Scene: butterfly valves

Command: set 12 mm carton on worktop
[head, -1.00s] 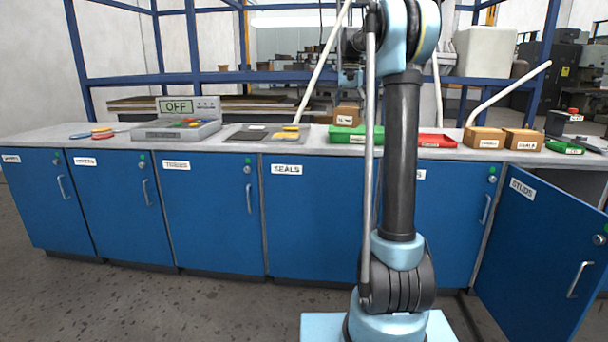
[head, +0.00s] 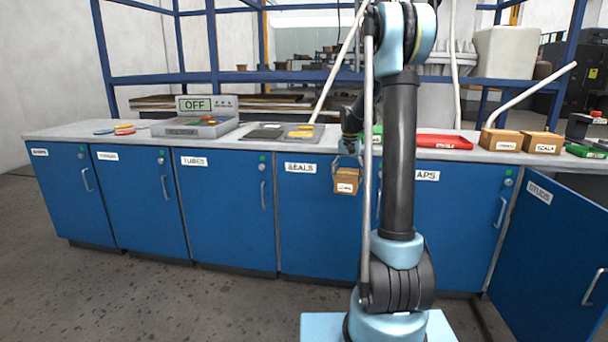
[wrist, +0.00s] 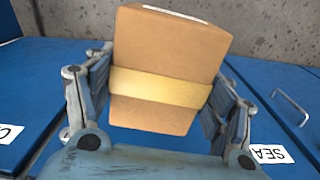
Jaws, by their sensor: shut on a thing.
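A small brown carton (head: 346,181) with a white label hangs in my gripper (head: 347,160) in the head view. It is in front of the blue doors, lower in the picture than the worktop edge. The label is too small to read surely. In the wrist view the carton (wrist: 170,55), with a pale tape band, sits between the two fingers of my gripper (wrist: 160,100), slightly tilted. The grey worktop (head: 70,133) runs along the cabinets behind it. My arm hides part of the worktop behind.
The STUDS door (head: 545,245) stands open at right.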

